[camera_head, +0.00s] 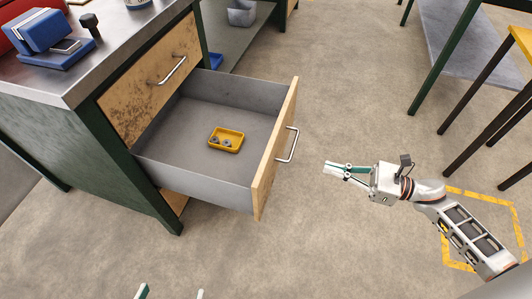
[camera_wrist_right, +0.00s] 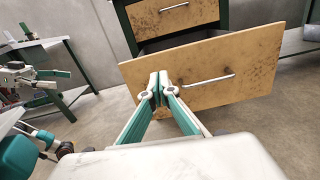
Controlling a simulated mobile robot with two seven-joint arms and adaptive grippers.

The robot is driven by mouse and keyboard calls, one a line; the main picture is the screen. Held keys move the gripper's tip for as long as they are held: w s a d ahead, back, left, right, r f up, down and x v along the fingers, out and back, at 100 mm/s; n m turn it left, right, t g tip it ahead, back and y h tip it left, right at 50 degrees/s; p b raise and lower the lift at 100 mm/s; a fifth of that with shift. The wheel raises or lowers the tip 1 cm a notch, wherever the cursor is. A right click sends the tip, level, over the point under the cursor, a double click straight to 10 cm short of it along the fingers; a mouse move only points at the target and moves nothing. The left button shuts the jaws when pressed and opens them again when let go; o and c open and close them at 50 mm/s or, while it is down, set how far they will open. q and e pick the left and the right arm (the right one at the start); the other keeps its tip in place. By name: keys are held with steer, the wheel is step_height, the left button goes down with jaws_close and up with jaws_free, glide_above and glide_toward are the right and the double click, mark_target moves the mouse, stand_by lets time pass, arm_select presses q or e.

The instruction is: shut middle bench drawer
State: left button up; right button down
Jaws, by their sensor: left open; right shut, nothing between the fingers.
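The middle bench drawer (camera_head: 185,172) is pulled well out of the bench, and its grey inside shows in the head view. Its wooden front (camera_head: 262,185) carries a metal bar handle (camera_head: 288,145). My right gripper (camera_head: 330,170) is shut and empty, to the right of the drawer front, with a gap between them in the head view. In the right wrist view its fingertips (camera_wrist_right: 162,84) point at the drawer front (camera_wrist_right: 245,90), left of the handle (camera_wrist_right: 208,79). My left gripper (camera_head: 171,293) is open at the bottom edge, only its fingertips showing.
A yellow tray (camera_head: 226,139) with small metal parts lies inside the drawer. A closed upper drawer (camera_head: 145,85) is above it. The bench top (camera_head: 110,40) holds blue items (camera_head: 45,38). Floor right of the drawer is open; another table (camera_head: 455,40) stands at upper right.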

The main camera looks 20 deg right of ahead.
mark_target(271, 154)
steer(key=shift+n, duration=0.4)
steer(key=x, duration=1.3)
steer(key=shift+w+a, duration=0.15)
steer(key=shift+a, duration=0.2)
arm_select(q)
steer(key=shift+s+a, duration=0.1)
steer(key=shift+a, duration=0.1)
arm_select(e)
steer(key=shift+a+f, duration=0.1)
steer(key=shift+a, duration=0.1)
arm_select(q)
steer(key=shift+f, duration=0.1)
arm_select(e)
steer(key=shift+w, duration=0.1)
